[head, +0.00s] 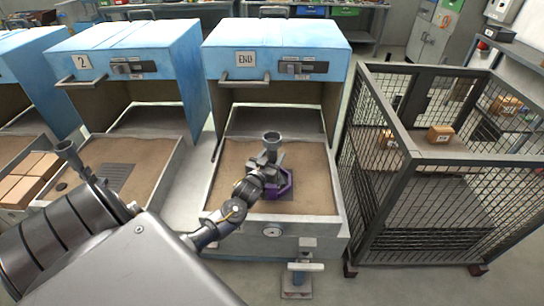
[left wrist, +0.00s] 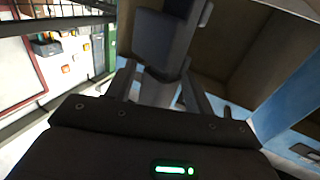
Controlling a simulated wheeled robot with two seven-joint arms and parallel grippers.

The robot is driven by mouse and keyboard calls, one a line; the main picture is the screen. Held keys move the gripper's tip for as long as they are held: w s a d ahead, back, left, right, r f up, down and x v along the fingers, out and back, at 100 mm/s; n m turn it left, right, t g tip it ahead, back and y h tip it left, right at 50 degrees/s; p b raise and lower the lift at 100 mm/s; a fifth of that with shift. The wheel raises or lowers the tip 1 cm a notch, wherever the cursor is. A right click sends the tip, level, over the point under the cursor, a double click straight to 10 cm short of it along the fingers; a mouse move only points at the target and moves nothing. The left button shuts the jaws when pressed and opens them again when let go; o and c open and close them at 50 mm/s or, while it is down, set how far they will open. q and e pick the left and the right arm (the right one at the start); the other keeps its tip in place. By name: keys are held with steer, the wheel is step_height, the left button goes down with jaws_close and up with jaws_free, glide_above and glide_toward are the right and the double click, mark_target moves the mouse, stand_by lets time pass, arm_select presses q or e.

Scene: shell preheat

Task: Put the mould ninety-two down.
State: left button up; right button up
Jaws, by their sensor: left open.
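A grey mould with a funnel-shaped cup (head: 271,140) stands upright in the sand tray (head: 322,178) of the blue furnace marked END (head: 275,40). No number can be read on it. A purple six-sided piece (head: 284,184) shows at its foot, partly hidden by my gripper. My left gripper (head: 264,166) is open at the mould, low over the tray. In the left wrist view a grey body (left wrist: 160,42) lies between the spread fingers (left wrist: 160,85); contact cannot be told. My right gripper is not in view.
A mesh cage (head: 430,190) with tan boxes (head: 440,134) stands close on the right. The furnace marked 2 (head: 130,55) is on the left, its sand tray (head: 150,165) out. A second grey cup (head: 65,149) shows behind my arm. Bare sand lies around the mould.

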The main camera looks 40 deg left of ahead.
arm_select(q)
steer(key=shift+r, duration=0.35)
steer(key=b+v, duration=0.1)
steer(key=v, duration=1.1)
